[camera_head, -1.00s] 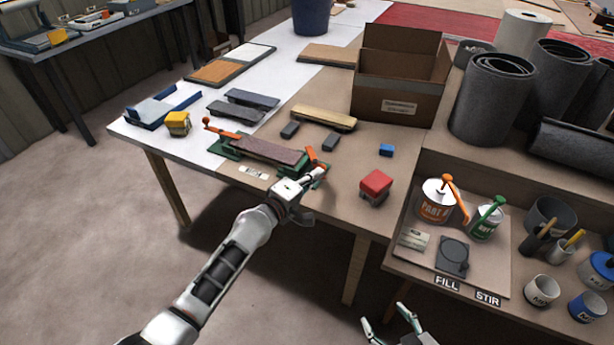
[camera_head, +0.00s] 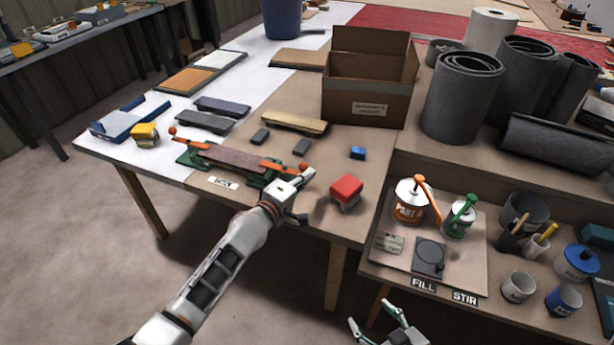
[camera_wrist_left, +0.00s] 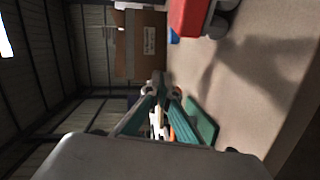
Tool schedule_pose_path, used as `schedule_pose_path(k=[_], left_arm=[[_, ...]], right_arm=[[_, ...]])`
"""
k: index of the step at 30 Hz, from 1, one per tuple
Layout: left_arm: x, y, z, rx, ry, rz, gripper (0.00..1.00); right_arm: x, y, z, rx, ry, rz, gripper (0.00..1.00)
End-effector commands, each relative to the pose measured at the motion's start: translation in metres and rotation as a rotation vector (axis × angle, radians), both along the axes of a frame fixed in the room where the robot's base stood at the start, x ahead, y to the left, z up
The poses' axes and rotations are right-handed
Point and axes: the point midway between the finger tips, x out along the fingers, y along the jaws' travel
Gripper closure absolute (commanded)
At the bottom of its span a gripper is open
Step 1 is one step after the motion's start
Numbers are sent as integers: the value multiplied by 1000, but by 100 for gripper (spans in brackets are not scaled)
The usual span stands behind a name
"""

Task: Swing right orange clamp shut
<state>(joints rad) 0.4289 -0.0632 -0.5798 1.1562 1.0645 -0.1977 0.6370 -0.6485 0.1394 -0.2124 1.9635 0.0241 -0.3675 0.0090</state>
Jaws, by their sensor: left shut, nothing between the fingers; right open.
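A green fixture (camera_head: 185,157) with a dark brown board (camera_head: 232,158) across it sits near the table's front edge. Its left orange clamp (camera_head: 190,140) lies with its arm toward the board and its knob outward. The right orange clamp (camera_head: 279,166) lies low across the board's right end, its knob out to the right. My left gripper (camera_head: 308,174) is shut and empty beside that knob; I cannot tell whether they touch. In the left wrist view, its fingers (camera_wrist_left: 158,105) are together, with the green fixture (camera_wrist_left: 202,120) beyond. My right gripper (camera_head: 373,322) is open and empty, low in front.
A yellow block (camera_head: 145,134) is at left. A cardboard box (camera_head: 366,100) stands behind. Cans and cups crowd the right bench (camera_head: 380,283).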

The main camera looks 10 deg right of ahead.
Motion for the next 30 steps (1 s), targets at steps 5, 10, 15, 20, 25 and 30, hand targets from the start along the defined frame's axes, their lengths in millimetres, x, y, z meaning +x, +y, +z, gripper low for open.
schedule_pose_path(k=[5, 10, 15, 20, 25, 30], left_arm=[[0, 0, 0, 1, -1, 0, 100], [1, 1, 0, 1, -1, 0, 100], [1, 1, 0, 1, -1, 0, 100], [1, 1, 0, 1, -1, 0, 100], [-4, 4, 1, -1, 0, 0, 100], [-19, 16, 2, -2, 1, 2, 100]], right_arm=[[0, 0, 0, 0, 0, 0, 40], [0, 0, 0, 0, 0, 0, 40], [0, 0, 0, 0, 1, 0, 40], [-1, -1, -2, -3, 3, 1, 40], [-1, -1, -2, -4, 4, 1, 40], [-1, -1, -2, -3, 2, 1, 40]])
